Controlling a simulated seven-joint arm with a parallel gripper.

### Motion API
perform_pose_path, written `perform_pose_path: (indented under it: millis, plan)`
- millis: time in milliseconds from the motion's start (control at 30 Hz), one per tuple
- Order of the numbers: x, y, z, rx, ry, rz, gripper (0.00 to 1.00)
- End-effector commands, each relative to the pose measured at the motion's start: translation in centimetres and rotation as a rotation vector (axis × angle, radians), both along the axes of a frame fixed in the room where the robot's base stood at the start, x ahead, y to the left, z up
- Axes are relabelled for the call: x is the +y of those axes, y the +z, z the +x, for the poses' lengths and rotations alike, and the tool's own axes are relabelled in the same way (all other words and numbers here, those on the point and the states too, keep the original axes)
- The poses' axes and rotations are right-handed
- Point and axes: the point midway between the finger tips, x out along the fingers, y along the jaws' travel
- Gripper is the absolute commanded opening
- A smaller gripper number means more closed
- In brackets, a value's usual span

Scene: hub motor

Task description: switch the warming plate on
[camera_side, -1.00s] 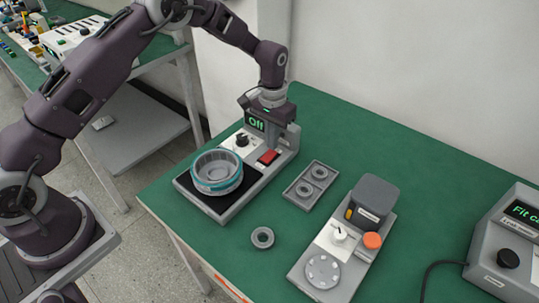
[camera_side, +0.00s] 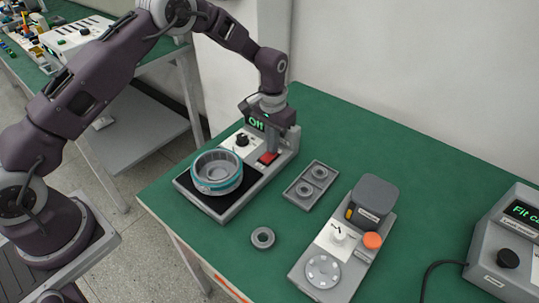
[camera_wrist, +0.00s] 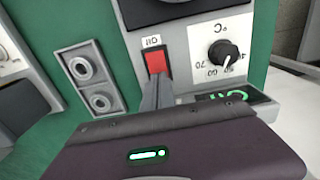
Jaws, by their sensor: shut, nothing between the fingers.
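The warming plate (camera_side: 228,214) stands on the green table with a grey-and-teal ring-shaped housing (camera_side: 217,173) on its black heating surface. Its display (camera_side: 255,123) reads "Off". Its red rocker switch (camera_side: 268,158) is on the right side of the panel, and it also shows in the wrist view (camera_wrist: 156,62) under a small label. A black dial (camera_wrist: 222,52) with temperature marks sits beside it. My gripper (camera_side: 273,150) is shut and empty, pointing down at the switch. In the wrist view its fingertips (camera_wrist: 157,80) are at the switch's near edge; I cannot tell whether they touch it.
A grey tray with two bearings (camera_side: 311,185) lies right of the plate, and a loose bearing (camera_side: 262,238) lies in front.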

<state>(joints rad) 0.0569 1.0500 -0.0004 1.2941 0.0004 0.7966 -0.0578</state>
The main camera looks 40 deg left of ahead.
Motion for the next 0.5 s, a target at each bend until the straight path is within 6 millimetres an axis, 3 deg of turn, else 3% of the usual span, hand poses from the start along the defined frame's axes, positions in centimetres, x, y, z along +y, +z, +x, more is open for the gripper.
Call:
perform_pose_path:
  millis: [267, 500]
  plan:
    - [0.0, -0.4, 0.0, 0.001, 0.000, 0.000, 0.00]
    - [0.0, 1.8, 0.0, -0.001, 0.000, 0.000, 0.00]
